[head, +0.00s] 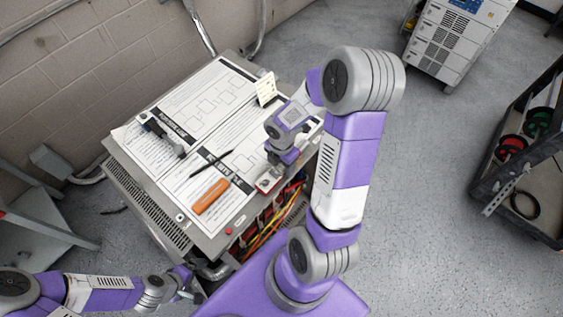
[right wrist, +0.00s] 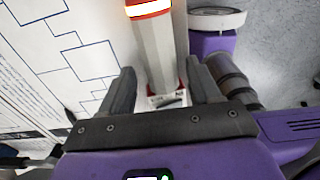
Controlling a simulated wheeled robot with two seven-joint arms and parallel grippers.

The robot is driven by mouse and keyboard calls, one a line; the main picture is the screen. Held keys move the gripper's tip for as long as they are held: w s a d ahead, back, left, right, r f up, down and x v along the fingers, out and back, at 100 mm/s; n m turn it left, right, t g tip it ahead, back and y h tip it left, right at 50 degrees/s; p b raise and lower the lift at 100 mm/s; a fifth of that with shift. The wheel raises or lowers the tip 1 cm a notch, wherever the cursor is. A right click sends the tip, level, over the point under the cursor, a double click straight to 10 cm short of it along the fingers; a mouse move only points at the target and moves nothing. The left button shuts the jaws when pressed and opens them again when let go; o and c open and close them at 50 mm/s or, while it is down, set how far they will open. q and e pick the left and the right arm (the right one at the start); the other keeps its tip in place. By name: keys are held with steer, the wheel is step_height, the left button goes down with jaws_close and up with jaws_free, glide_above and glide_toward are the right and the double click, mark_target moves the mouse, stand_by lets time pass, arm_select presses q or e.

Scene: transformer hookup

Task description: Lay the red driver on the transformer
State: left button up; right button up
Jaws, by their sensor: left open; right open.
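The transformer (head: 165,215) is a grey vented cabinet with printed sheets on its top. An orange-red handled tool (head: 210,197) lies on the sheets near the front; I cannot tell for certain that it is the red driver. My right gripper (head: 272,168) is over the top's right edge, its fingers mostly hidden in the head view. In the right wrist view it is open (right wrist: 158,88), with a pale faceted object (right wrist: 153,50) with an orange band and red edges between and beyond its fingers, not gripped. My left gripper (head: 187,287) is open, low at the front left, apart from the transformer.
A thin black pen-like tool (head: 212,163) and a dark hand tool (head: 160,133) lie on the sheets. A cream card (head: 266,90) stands at the back right edge. Coloured cables (head: 277,222) fill the open front. A dark shelf cart (head: 520,160) stands right; floor between is clear.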

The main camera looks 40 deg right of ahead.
step_height(320, 180, up, 12)
steer(key=p, duration=0.3)
steer(key=shift+p, duration=0.4)
